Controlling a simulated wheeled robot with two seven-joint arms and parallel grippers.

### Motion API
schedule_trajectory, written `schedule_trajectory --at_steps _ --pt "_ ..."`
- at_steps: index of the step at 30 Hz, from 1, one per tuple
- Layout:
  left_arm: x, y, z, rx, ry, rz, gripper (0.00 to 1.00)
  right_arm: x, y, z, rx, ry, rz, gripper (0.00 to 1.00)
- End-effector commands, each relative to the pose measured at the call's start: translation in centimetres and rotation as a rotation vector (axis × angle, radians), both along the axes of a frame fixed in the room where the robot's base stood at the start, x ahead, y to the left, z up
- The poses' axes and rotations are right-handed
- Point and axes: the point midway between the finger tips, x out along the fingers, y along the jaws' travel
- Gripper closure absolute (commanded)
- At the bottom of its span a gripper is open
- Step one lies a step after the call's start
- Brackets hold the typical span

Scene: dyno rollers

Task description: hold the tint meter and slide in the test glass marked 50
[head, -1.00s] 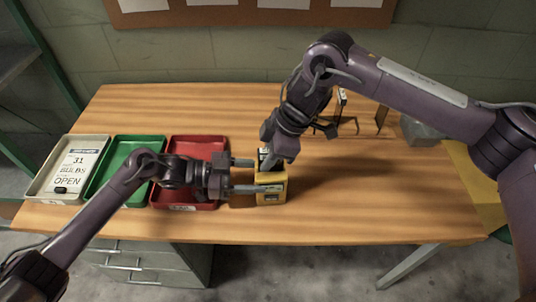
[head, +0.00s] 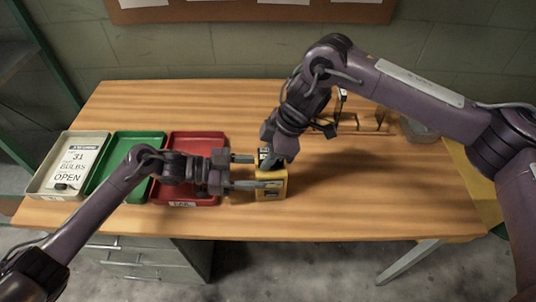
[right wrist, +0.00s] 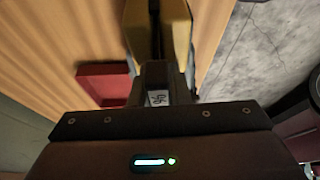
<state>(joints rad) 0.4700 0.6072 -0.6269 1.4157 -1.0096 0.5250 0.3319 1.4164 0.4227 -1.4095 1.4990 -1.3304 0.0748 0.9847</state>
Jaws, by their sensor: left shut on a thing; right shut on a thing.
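The tint meter (head: 273,186) is a yellow block standing on the wooden table, right of the red tray. My left gripper (head: 256,172) comes from the left and is shut on it. My right gripper (head: 271,161) points down just above the meter's top, shut on a test glass that it mostly hides in the head view. In the right wrist view the glass's dark mount carries a white label (right wrist: 157,98), whose number I cannot read surely. The yellow meter (right wrist: 180,38) lies just beyond it. How deep the glass sits in the meter is hidden.
A cream tray (head: 48,190), a green tray (head: 98,188) and a red tray (head: 178,200) line the table's left. A rack with upright glasses (head: 357,127) stands behind my right arm. A greyish container (head: 420,132) is farther right. The table's front right is clear.

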Motion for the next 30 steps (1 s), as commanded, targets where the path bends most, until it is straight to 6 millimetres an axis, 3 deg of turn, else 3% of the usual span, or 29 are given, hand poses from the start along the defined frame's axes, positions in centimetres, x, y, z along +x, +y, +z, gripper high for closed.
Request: schedule_trajectory --at_steps 1,7,17,20,30 --pt "0.0 0.0 0.0 0.000 0.000 0.001 0.58 0.0 0.0 0.0 0.000 0.000 0.000 0.83" --pt "0.0 0.0 0.0 0.000 0.000 0.001 0.58 0.0 0.0 0.0 0.000 0.000 0.000 0.59" --pt "0.0 0.0 0.0 0.000 0.000 0.001 0.58 0.1 -0.2 0.4 0.000 -0.001 0.000 0.59" --pt "0.0 0.0 0.0 0.000 0.000 0.001 0.58 0.2 -0.7 1.5 0.000 -0.002 -0.002 0.59" --pt "0.0 0.0 0.0 0.000 0.000 0.001 0.58 0.5 -3.4 8.2 -0.001 -0.007 -0.002 0.59"
